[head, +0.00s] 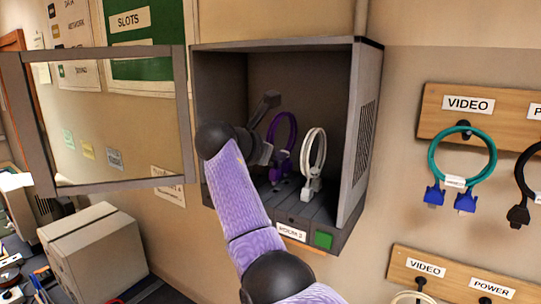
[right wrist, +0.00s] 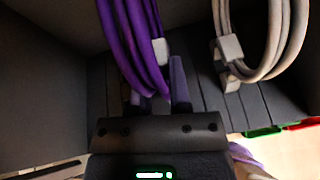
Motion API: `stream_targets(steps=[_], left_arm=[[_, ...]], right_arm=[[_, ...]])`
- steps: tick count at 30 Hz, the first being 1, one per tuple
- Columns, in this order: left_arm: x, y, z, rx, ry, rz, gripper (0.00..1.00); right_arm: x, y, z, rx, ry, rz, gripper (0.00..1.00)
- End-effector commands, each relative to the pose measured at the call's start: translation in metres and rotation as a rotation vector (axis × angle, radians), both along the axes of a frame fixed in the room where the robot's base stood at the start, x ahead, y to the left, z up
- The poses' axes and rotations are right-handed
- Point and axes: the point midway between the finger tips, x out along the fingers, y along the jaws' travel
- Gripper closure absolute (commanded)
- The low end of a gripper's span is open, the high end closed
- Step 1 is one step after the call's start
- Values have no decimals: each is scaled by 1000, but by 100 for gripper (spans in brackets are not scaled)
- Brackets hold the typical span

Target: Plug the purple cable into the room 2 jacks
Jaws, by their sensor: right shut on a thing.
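The purple cable (head: 283,140) stands as a loop inside the open grey cabinet (head: 357,150), whose front label (head: 291,232) appears to read ROOM 2. My right gripper (head: 265,152) reaches into the cabinet and is shut on the purple cable. In the right wrist view the purple cable (right wrist: 137,42) rises between the fingers (right wrist: 155,92), with a pale tag on it. Its lower end is hidden by the gripper, so I cannot tell whether it sits in a jack. My left gripper is not in view.
A white cable (head: 314,152) stands to the right of the purple one on the slotted cabinet floor. The cabinet door (head: 182,115) hangs open to the left. A teal video cable (head: 433,160) hangs on the right wall.

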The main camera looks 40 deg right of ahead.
Motion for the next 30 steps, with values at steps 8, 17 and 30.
stream_targets(steps=[8, 17, 30], left_arm=[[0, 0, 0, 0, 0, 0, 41], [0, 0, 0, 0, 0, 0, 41], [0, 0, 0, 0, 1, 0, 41]], right_arm=[[0, 0, 0, -1, 2, 2, 100], [-1, 1, 0, -11, 33, 29, 100], [-1, 2, 0, -9, 33, 30, 100]])
